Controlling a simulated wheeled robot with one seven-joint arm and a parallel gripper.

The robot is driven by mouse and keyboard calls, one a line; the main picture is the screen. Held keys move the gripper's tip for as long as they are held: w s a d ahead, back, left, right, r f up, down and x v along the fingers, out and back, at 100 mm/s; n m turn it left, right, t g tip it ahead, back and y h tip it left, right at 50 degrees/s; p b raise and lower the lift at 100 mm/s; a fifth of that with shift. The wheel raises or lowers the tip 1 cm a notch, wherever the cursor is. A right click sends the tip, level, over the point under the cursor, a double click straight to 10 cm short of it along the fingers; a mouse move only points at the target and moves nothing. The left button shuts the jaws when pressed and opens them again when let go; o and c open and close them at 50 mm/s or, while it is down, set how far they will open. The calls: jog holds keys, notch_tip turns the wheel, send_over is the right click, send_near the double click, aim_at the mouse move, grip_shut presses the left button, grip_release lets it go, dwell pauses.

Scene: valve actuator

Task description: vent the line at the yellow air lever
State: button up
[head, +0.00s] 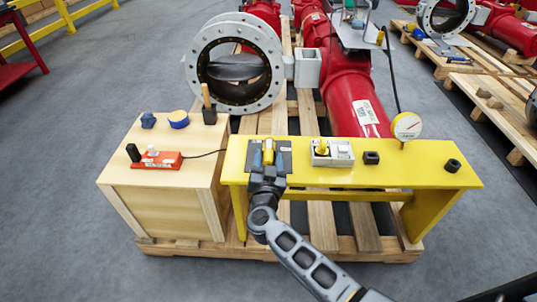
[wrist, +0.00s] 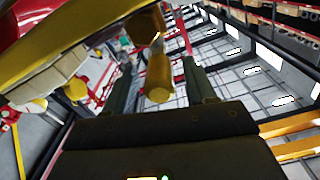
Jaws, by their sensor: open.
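The yellow lever (head: 268,147) is on a dark plate at the left end of the yellow bench (head: 430,178). My gripper (head: 268,161) is over this plate, with one finger on each side of the lever. In the wrist view the lever (wrist: 159,82) hangs between the two dark fingers of my open gripper (wrist: 157,75). Gaps show on both sides of it, so the fingers look apart from it. The lever's base is partly hidden by the gripper in the head view.
Right of my gripper are a white block with a yellow knob (head: 321,147), a black socket (head: 371,157) and a round gauge (head: 407,126). A wooden crate (head: 165,208) at left bears a red device (head: 157,161). The large valve (head: 235,65) and red actuator (head: 350,90) stand behind.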

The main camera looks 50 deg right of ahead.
jog(key=shift+x, duration=1.5)
jog(key=shift+c, duration=0.2)
grip_shut()
